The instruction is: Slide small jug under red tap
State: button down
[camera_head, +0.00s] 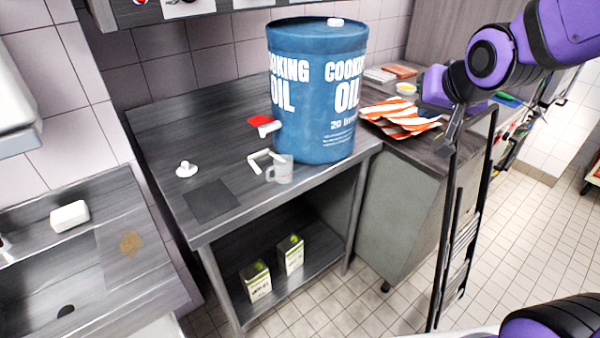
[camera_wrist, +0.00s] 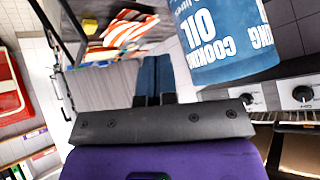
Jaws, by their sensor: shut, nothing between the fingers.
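The small jug (camera_head: 279,170) is a pale, see-through cup with a handle. It stands upright near the front edge of the dark worktop, in front of the blue drum. The red tap (camera_head: 261,122), a red lever on a white spout, sticks out low on the drum's left side. The jug is to the right of the tap and below it in the picture. My gripper (camera_wrist: 155,62) is shut and empty. In the head view my gripper (camera_head: 448,138) hangs at the right, well apart from the jug. The wrist view shows neither jug nor tap.
The blue cooking oil drum (camera_head: 315,90) fills the worktop's back right and also shows in the wrist view (camera_wrist: 225,35). A white angled bracket (camera_head: 262,160) lies beside the jug. A dark square mat (camera_head: 211,200) and a white knob-like object (camera_head: 186,169) lie left. Striped packets (camera_head: 400,118) lie right.

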jog(key=w+a+f+m+t+y, duration=0.1)
jog(key=w+a+f+t+y, duration=0.1)
jog(key=w+a+f, duration=0.35)
jog(key=m+t+y, duration=0.4)
jog(key=m+y, duration=0.3)
jog(key=m, duration=0.1)
send_near(288, 167)
jog(key=x, duration=0.7)
jog(key=shift+w+a, duration=0.2)
jog(key=shift+w, duration=0.05)
jog(key=x, duration=1)
jog(key=shift+w+a+r, duration=0.2)
jog(key=shift+w, duration=0.05)
